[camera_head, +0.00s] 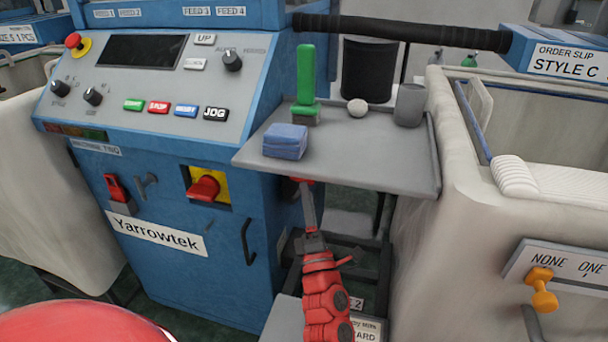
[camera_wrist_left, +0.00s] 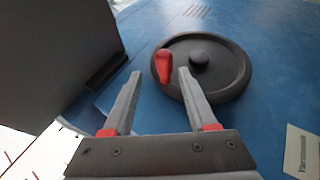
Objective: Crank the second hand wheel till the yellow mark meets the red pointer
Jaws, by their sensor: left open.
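A black hand wheel (camera_wrist_left: 228,68) with a dark hub and a red crank handle (camera_wrist_left: 163,66) is on the blue machine side in the left wrist view. My left gripper (camera_wrist_left: 159,74) is open, and the red handle shows between its two fingertips. I cannot tell whether they touch it. In the head view my left gripper (camera_head: 307,203) reaches up under the grey shelf beside the blue machine, which hides the wheel. I see neither a yellow mark nor a red pointer at the wheel. My right gripper is not in view.
The grey shelf (camera_head: 390,178) overhangs the gripper and bears a green-handled tool (camera_head: 305,80), a blue block (camera_head: 285,141), a pale ball (camera_head: 357,107) and a grey cup (camera_head: 409,104). A blue cabinet (camera_head: 225,262) is at left, a pale bin (camera_head: 450,210) at right.

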